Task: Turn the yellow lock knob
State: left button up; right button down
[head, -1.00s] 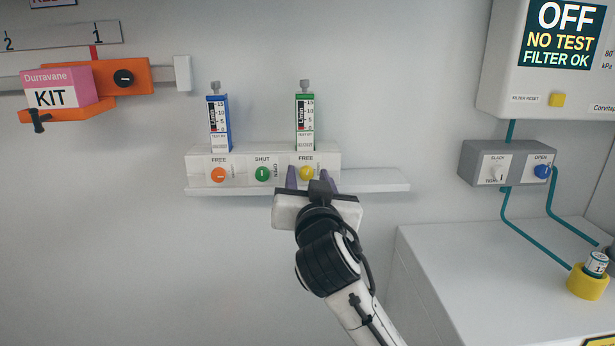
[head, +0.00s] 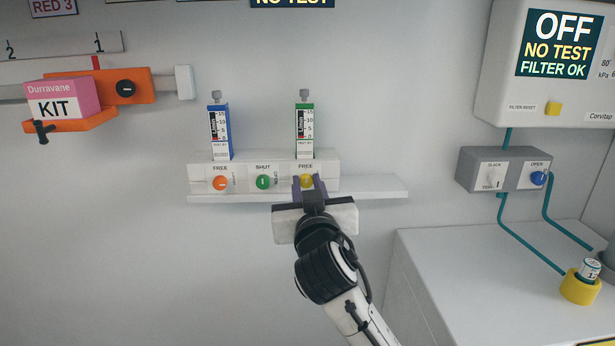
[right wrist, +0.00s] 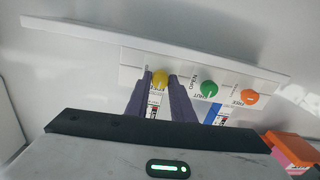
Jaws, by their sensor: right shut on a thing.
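The yellow lock knob (head: 306,181) is at the right end of a white panel (head: 239,178) on the wall, under a label reading FREE. My right gripper (head: 309,184) has its purple fingers on either side of the yellow knob and is shut on it. In the right wrist view the yellow knob (right wrist: 160,78) sits between the two fingertips (right wrist: 160,76). A green knob (head: 263,182) labelled SHUT and an orange knob (head: 220,183) labelled FREE are to its left. My left gripper is not in view.
A blue gauge (head: 219,132) and a green gauge (head: 304,131) stand above the panel. A white ledge (head: 375,188) runs beneath it. A grey box (head: 515,168) with two knobs is at right. A pink kit (head: 62,98) sits on an orange holder at left.

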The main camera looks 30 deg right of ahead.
jog(key=c, duration=1.5)
grip_release()
jog(key=shift+c, duration=0.2)
jog(key=b+v, duration=0.1)
jog(key=v, duration=0.9)
jog(key=shift+s, duration=0.2)
jog(key=shift+a, duration=0.1)
